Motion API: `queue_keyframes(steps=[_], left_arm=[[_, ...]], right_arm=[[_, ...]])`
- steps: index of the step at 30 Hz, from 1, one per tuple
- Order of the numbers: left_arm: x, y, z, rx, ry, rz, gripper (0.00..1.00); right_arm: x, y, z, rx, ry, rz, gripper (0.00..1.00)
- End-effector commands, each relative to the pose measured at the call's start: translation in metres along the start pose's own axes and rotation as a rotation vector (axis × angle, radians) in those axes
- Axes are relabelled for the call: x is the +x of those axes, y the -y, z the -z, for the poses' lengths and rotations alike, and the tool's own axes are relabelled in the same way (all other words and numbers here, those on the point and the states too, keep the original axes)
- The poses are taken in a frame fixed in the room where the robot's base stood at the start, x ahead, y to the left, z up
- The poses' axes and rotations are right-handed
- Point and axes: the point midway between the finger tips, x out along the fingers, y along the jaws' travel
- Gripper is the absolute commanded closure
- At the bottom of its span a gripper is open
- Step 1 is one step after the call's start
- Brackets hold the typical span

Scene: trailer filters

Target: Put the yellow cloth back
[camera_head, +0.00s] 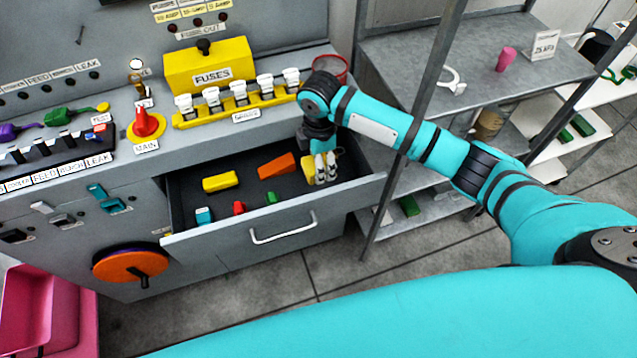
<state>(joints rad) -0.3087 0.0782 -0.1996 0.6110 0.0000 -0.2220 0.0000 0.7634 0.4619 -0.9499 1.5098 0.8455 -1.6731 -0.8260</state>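A yellow piece (309,171), which looks like the yellow cloth, is at the right end of the open drawer (345,195). My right gripper (326,170) reaches down into the drawer there, with its pale fingertips right at the yellow piece and partly in front of it. The fingers look close together, but I cannot tell whether they grip it or only touch it. A second yellow piece, a block (221,181), lies farther left in the drawer. My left gripper is not in view.
The drawer also holds an orange block (277,165) and small red (239,208), green (271,197) and teal (204,215) pieces. A yellow FUSES box (208,66) stands on the counter above. A grey rack post (425,90) crosses in front of my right arm.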

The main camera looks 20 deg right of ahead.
Motion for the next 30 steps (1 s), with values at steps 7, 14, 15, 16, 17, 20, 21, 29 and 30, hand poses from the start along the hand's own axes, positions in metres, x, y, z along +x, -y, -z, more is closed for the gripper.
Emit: queue_keyframes(steps=[7,14,15,16,17,20,21,29,30], left_arm=[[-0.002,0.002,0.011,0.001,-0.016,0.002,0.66],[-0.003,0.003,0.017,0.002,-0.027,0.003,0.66],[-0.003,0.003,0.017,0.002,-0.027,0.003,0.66],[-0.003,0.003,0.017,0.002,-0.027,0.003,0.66],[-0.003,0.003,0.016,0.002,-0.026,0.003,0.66],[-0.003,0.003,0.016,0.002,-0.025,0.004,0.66],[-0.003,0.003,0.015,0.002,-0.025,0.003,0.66],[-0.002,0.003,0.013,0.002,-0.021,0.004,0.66],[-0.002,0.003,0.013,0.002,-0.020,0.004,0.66]], right_arm=[[0.037,0.000,0.000,0.000,0.001,0.000,0.68],[0.061,0.002,0.001,0.000,0.001,0.003,0.68],[0.067,0.002,0.001,0.001,0.002,0.003,0.68],[0.071,0.002,0.001,0.001,0.002,0.003,0.68],[0.074,0.001,0.001,0.000,0.001,0.001,0.68],[0.078,0.001,0.000,-0.001,0.001,-0.001,0.68],[0.078,0.001,0.000,-0.001,0.001,-0.002,0.68],[0.080,0.001,0.000,-0.001,0.001,-0.001,0.38],[0.080,0.001,0.001,-0.001,0.001,-0.001,0.33]])
